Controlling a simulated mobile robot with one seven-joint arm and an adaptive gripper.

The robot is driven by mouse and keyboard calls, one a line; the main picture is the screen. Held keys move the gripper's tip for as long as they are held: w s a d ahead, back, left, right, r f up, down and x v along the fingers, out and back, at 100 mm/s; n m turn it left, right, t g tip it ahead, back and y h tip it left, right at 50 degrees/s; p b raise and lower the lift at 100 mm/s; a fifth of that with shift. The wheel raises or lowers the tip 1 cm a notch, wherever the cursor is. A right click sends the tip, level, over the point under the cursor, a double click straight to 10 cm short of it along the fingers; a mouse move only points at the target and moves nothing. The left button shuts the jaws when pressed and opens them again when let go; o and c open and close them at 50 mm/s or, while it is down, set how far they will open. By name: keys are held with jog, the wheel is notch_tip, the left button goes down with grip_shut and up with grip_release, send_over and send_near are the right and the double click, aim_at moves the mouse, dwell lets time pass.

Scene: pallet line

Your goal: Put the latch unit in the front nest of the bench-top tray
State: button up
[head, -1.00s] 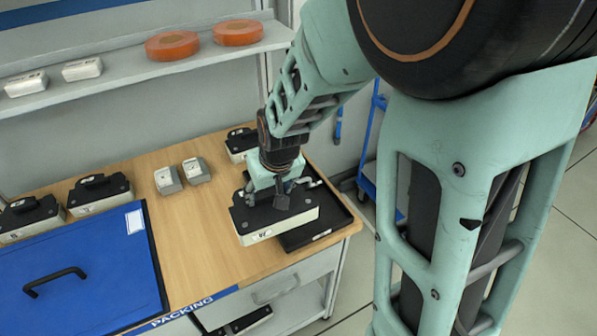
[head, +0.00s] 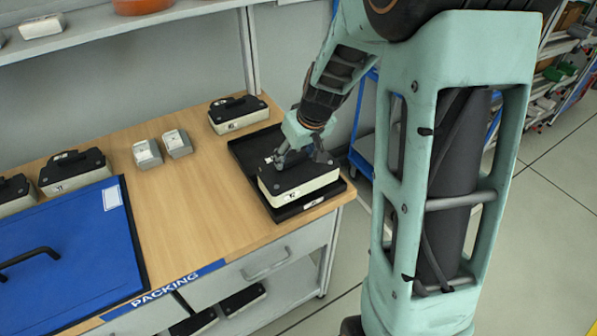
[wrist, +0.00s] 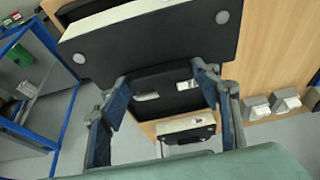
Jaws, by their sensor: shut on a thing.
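My gripper (head: 300,155) is shut on a latch unit (head: 318,187), a cream block with a black top. In the wrist view the unit's black top (wrist: 160,45) fills the upper part, between and beyond my fingers (wrist: 165,90); the grip point itself is hard to make out. The unit is over the front part of the black bench-top tray (head: 244,150), roughly in line with it. The tray's front rim with a white label shows below the unit. I cannot tell whether the unit touches the tray. The front nest is hidden under it.
Another latch unit (head: 238,112) stands behind the tray. Two grey boxes (head: 148,153) are left of it. More latch units (head: 75,170) and a blue lidded case (head: 80,230) lie further left. A shelf (head: 120,38) runs above. Bare bench lies left of the tray.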

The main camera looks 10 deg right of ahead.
aim_at(299, 162)
jog(key=shift+w+d+f, duration=0.2)
jog(key=shift+d+f, duration=0.05)
jog(key=shift+f, duration=0.15)
jog(key=shift+w+d+f+b, duration=0.1)
jog(key=shift+d+f+b, duration=0.1)
jog(key=shift+f+b, duration=1.35)
jog(key=shift+f, duration=0.15)
jog(key=shift+f, duration=0.15)
jog(key=o, duration=1.9)
jog(key=shift+r, duration=0.65)
jog(key=v, duration=1.1)
jog(key=shift+s+p, duration=0.3)
jog(key=shift+p, duration=0.05)
